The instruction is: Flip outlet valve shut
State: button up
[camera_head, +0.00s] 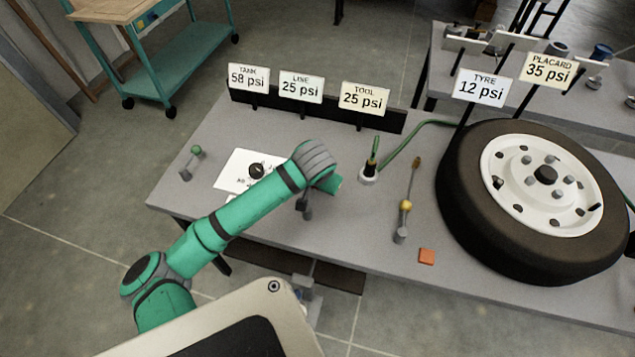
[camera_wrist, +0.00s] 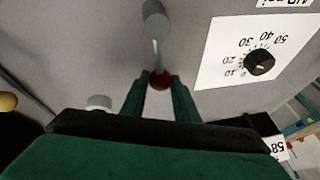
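A small lever valve with a grey post (camera_wrist: 155,22), a thin shaft and a red knob (camera_wrist: 159,82) stands in the wrist view. No label on it is readable. The knob fills the narrow gap between the two green fingers of my gripper (camera_wrist: 160,88), which look shut on it. In the head view the arm's end reaches over the bench, and the grey base of a lever (camera_head: 306,210) shows below it; the knob is hidden there. Other levers are a green-knobbed one (camera_head: 196,151) at left and a yellow-knobbed one (camera_head: 405,206) at right.
A white card with a black dial (camera_wrist: 259,65) lies beside the red-knobbed lever. Signs read tank 58 psi (camera_head: 249,77), line 25 psi (camera_head: 301,86) and tool 25 psi (camera_head: 365,98).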

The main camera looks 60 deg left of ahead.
jog(key=o, duration=0.4)
jog(key=shift+s+a, duration=0.1)
jog(key=shift+s, duration=0.05)
jog(key=v, duration=1)
jog(key=shift+r, duration=0.35)
